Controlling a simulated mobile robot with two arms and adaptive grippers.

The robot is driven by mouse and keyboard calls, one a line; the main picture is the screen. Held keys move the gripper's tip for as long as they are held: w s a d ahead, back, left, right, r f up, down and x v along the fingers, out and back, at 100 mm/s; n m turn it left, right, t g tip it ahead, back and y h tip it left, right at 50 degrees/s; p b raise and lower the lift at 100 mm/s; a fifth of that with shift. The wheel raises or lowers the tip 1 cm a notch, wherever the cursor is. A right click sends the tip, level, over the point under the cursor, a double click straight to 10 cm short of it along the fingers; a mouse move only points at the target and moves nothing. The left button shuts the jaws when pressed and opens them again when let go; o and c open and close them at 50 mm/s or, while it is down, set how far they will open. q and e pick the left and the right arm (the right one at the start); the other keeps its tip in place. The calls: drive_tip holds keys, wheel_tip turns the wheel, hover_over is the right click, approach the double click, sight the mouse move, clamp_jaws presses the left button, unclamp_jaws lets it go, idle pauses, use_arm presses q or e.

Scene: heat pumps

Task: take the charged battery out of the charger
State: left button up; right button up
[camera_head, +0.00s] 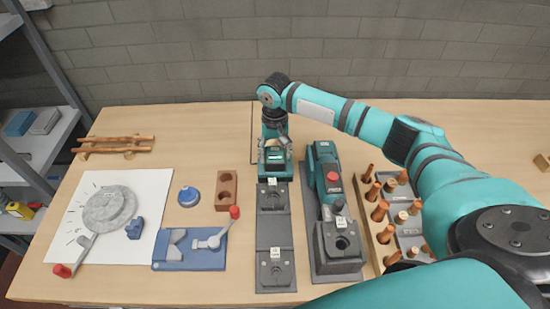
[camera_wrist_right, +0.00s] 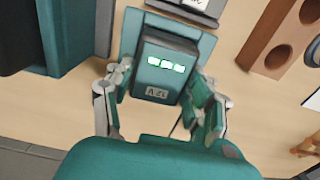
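The charged battery (camera_wrist_right: 163,75) is a dark teal block with three lit green bars and a "12V" label in the right wrist view. It sits in the teal charger (camera_wrist_right: 207,42). In the head view the battery (camera_head: 275,156) shows at the back end of the grey strip. My right gripper (camera_wrist_right: 160,92) reaches over it from behind, with one finger on each side. The fingers look spread, with a small gap at the left side; contact on the right is unclear. The gripper also shows in the head view (camera_head: 275,145). My left gripper is out of view.
Two grey labelled holders (camera_head: 275,245) lie in front of the charger. A teal tool with a red button (camera_head: 332,178) stands close on the right. A brown block with holes (camera_head: 227,190) and a blue clamp fixture (camera_head: 190,250) are on the left. Wooden pegs (camera_head: 380,210) stand further right.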

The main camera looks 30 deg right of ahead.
drive_tip(key=c, duration=0.7)
drive_tip(key=shift+w, duration=0.1)
drive_tip(key=shift+c, duration=0.8)
drive_tip(key=shift+r, duration=0.15)
